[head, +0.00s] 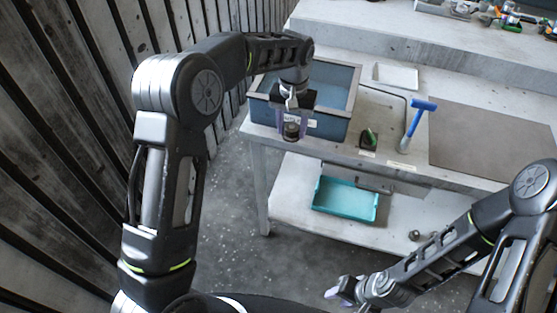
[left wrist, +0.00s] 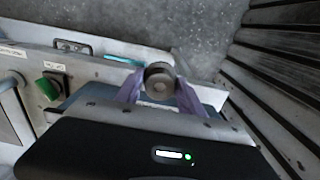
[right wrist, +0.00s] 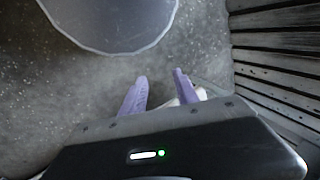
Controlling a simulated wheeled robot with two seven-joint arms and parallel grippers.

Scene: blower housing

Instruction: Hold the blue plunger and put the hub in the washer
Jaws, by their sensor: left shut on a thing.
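The hub (head: 291,131) is a dark round part held between the purple fingers of my left gripper (head: 291,120). It hangs at the front wall of the washer (head: 328,126), a blue open-topped basin with a grey rim and blue inside. In the left wrist view the hub (left wrist: 160,78) shows end-on between the fingertips. The blue plunger (head: 415,118) has a T-shaped handle and stands tilted on the bench right of the washer, with no gripper on it. My right gripper (head: 340,292) is low at the bottom of the head view; its fingers are apart and empty in the right wrist view (right wrist: 160,80).
A green-and-black switch (head: 368,138) sits on the bench between washer and plunger. A grey mat (head: 490,140) lies to the right. A teal tray (head: 346,199) is on the lower shelf. A slatted wall (head: 60,120) runs along the left. Small parts lie on the back ledge.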

